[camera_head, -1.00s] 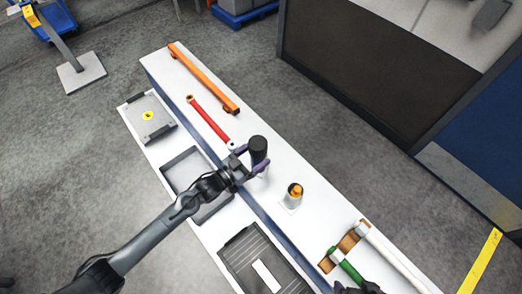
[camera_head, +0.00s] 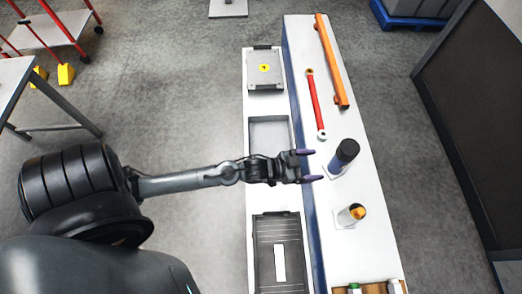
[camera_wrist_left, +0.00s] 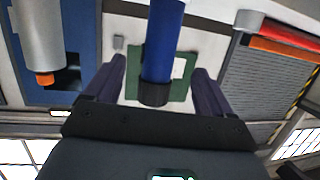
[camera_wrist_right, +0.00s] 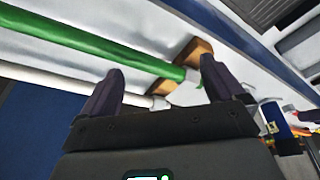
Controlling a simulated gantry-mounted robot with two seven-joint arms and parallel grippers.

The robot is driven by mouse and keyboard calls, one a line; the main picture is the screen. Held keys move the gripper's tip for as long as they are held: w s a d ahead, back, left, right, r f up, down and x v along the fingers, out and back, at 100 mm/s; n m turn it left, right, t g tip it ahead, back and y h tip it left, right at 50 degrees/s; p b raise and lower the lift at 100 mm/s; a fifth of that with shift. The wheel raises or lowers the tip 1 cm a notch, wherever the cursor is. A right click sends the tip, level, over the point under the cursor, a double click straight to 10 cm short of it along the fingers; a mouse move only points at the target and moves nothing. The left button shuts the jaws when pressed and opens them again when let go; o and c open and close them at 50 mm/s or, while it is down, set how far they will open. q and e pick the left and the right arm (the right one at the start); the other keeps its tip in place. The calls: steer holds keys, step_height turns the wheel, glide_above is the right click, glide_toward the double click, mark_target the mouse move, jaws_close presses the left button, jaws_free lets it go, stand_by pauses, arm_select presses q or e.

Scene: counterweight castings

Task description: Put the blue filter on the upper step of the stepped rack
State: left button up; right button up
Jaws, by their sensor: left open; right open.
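The blue filter (camera_head: 345,154), a blue cylinder with a black cap, stands on the right-hand, upper step (camera_head: 350,235) of the long white stepped rack. My left gripper (camera_head: 309,165) is open just left of it, fingers pointing at it and apart from it. In the left wrist view the filter (camera_wrist_left: 162,45) appears between the open fingers (camera_wrist_left: 160,88), its black cap towards the picture's bottom, a green-edged plate behind it. My right gripper (camera_wrist_right: 160,85) is open and empty in the right wrist view; it is not visible in the head view.
The upper step also holds a silver cylinder with an orange top (camera_head: 351,214), a red bar (camera_head: 315,100) and an orange bar (camera_head: 332,62). The lower step holds a grey plate (camera_head: 264,83), an empty tray (camera_head: 256,121) and a ribbed tray (camera_head: 262,262). A green bar (camera_wrist_right: 90,45) lies near my right gripper.

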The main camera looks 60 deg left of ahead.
arm_select(q)
steer(key=s+a+r+n+g+y, duration=0.1)
steer(key=s+g+y, duration=0.4)
steer(key=s+g, duration=0.5)
steer(key=s+n, duration=0.1)
steer(key=s, duration=0.8)
steer(key=shift+s+r+g, duration=0.3)
steer(key=shift+s, duration=0.05)
step_height(320, 180, up, 16)
steer(key=p, duration=1.5)
steer(key=shift+p, duration=0.4)
